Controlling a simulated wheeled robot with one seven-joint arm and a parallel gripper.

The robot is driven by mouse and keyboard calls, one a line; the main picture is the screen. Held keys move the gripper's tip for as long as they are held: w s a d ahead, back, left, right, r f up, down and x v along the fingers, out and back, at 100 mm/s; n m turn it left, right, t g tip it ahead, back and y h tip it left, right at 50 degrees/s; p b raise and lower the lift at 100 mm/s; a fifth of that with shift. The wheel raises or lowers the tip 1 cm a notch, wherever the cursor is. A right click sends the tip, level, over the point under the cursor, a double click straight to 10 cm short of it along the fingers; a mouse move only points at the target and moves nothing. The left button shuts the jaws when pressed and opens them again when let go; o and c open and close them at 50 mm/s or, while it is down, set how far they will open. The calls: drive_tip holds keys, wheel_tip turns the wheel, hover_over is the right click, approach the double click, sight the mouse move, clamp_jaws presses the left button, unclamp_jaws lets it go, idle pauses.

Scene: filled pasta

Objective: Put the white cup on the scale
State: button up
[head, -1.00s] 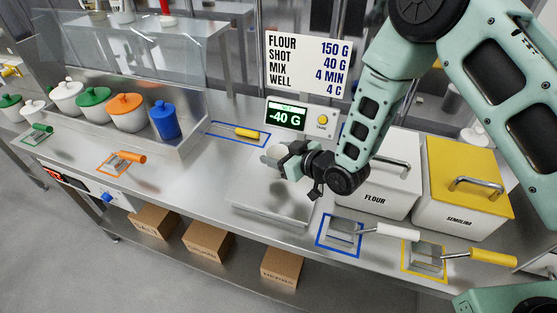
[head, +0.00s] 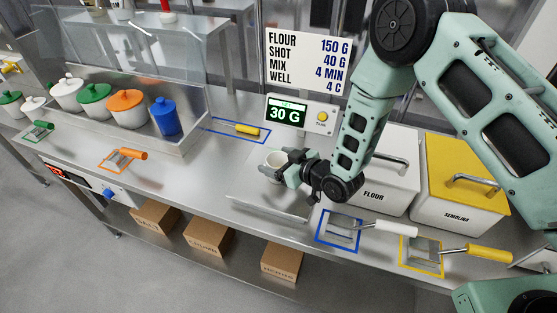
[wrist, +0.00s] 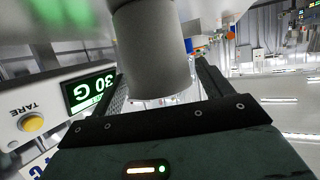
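The white cup (head: 274,161) stands upright on the steel platform of the scale (head: 243,190). The scale's green display (head: 286,113) reads 30 G. My gripper (head: 282,164) is around the cup from the right, with its fingers at either side. In the wrist view, which is upside down, the cup (wrist: 152,50) is between the two fingers, and a narrow gap shows beside the right-hand finger. The fingers look open around it. The contact on the left-hand side is hard to tell.
The flour bin (head: 375,185) and yellow-lidded semolina bin (head: 460,190) stand close right of my gripper. Scoops lie in blue (head: 338,230) and yellow (head: 422,256) outlines in front. Lidded pots (head: 125,108) stand at the left.

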drive_tip(key=shift+r, duration=0.1)
drive_tip(key=b+v, duration=0.5)
drive_tip(key=v, duration=0.6)
drive_tip(key=s+d+r+g+h, duration=0.2)
drive_tip(key=s+r+g+h, duration=0.1)
drive_tip(key=s, duration=0.5)
drive_tip(key=s+d+r+m+g+h, duration=0.1)
drive_tip(key=s+d+r+g+h, duration=0.1)
drive_tip(key=s+r, duration=0.4)
drive_tip(key=s+d+r+g+h, duration=0.2)
drive_tip(key=s+r+g+h, duration=0.2)
drive_tip(key=s, duration=0.5)
drive_tip(key=shift+s+r+m+g+h, duration=0.3)
drive_tip(key=shift+s+r, duration=0.05)
drive_tip(key=shift+r, duration=0.3)
drive_tip(key=shift+d, duration=0.1)
